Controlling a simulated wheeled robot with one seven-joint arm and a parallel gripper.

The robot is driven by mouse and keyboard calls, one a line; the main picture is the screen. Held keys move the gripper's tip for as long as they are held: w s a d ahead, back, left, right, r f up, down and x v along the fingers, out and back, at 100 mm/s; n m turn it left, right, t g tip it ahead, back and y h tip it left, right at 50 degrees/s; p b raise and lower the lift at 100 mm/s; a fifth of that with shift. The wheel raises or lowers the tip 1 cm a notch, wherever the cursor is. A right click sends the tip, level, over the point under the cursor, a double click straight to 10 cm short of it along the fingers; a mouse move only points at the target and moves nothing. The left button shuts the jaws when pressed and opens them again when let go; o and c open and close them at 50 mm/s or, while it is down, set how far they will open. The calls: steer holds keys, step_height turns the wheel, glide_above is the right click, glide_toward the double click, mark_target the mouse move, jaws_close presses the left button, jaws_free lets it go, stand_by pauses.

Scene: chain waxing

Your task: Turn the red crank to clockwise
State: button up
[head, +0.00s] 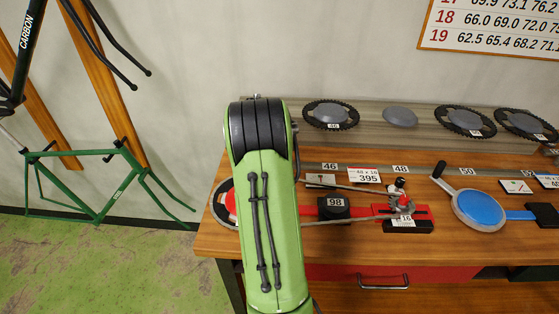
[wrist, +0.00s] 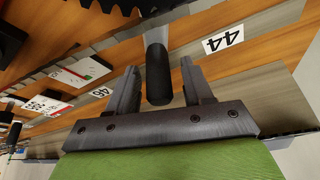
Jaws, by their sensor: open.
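The red crank's disc (head: 231,204) shows only in part at the left end of the bench in the head view. My green arm hides the rest of it. In the wrist view a black cylindrical handle (wrist: 158,78) on a grey crank arm stands between the fingers of my gripper (wrist: 160,66). The fingers are open, one on each side, with visible gaps to the handle. The red disc is not seen in the wrist view. My gripper is hidden in the head view.
A blue crank disc (head: 479,208) is farther right. Chainrings (head: 331,115) stand along the back. A 44 label (wrist: 222,41) is near the handle.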

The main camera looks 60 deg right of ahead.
steer(key=p+v, duration=0.2)
steer(key=v, duration=1.3)
steer(key=shift+r, duration=0.2)
steer(key=shift+a, duration=0.1)
steer(key=a+r+n+t+y, duration=0.1)
steer(key=a+r+n+t, duration=0.2)
steer(key=a, duration=0.8)
steer(key=a+r+n+t+y, duration=0.15)
steer(key=a+n, duration=0.35)
steer(key=a, duration=0.7)
steer(key=s+a+f+n+y, duration=0.1)
steer(key=s+a+n, duration=0.3)
steer(key=a, duration=0.3)
steer(key=s+a+f+n+y, duration=0.1)
steer(key=s+a+n, duration=0.4)
steer(key=s+a, duration=0.1)
steer(key=shift+a+f+t, duration=0.35)
steer(key=shift+a, duration=0.3)
